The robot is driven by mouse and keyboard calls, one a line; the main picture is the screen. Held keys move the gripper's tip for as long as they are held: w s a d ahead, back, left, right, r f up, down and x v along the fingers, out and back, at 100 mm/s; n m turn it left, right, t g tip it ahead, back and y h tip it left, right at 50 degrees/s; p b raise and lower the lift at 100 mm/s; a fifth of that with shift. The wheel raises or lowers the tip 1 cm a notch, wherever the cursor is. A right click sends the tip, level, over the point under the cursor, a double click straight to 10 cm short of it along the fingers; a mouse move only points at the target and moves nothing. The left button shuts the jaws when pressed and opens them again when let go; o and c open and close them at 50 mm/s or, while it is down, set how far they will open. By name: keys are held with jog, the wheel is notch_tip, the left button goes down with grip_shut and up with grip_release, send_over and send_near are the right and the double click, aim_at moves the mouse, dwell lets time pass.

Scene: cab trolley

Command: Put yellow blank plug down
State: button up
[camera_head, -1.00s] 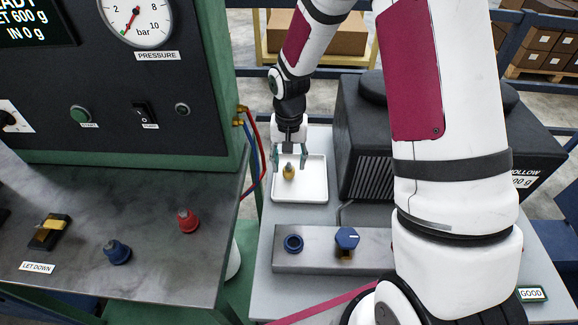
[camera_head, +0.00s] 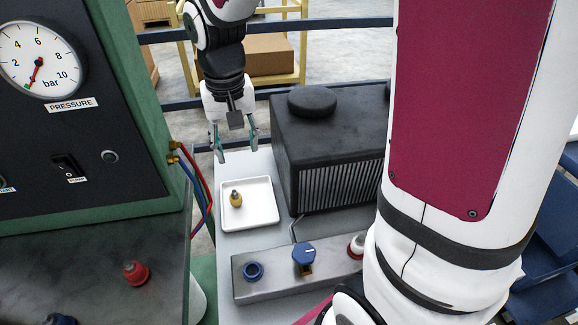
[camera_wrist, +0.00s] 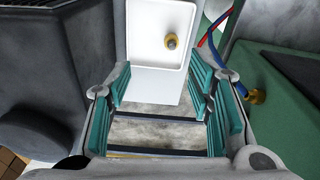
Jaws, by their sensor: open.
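The yellow blank plug (camera_head: 236,199) stands in the white tray (camera_head: 262,214), left of the tray's middle in the head view. It has a grey tip on top. In the wrist view the plug (camera_wrist: 171,42) shows inside the tray (camera_wrist: 141,40), beyond the fingers. My gripper (camera_head: 237,155) is open and empty, above and behind the tray, clear of the plug. Its teal-padded fingers (camera_wrist: 163,105) are spread wide in the wrist view with nothing between them.
A black ribbed box (camera_head: 330,150) stands right of the tray. Red and blue hoses (camera_head: 203,190) hang from the green gauge cabinet (camera_head: 150,100) at the left.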

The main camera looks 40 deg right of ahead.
jog(key=s+r+n+t, duration=0.1)
jog(key=s+r, duration=0.3)
jog(key=s, duration=0.6)
jog(key=s+r+n+t, duration=0.2)
jog(key=s+r, duration=0.2)
jog(key=s, duration=0.6)
jog(key=shift+s+r, duration=0.2)
jog(key=shift+r, duration=0.2)
jog(key=shift+r, duration=0.15)
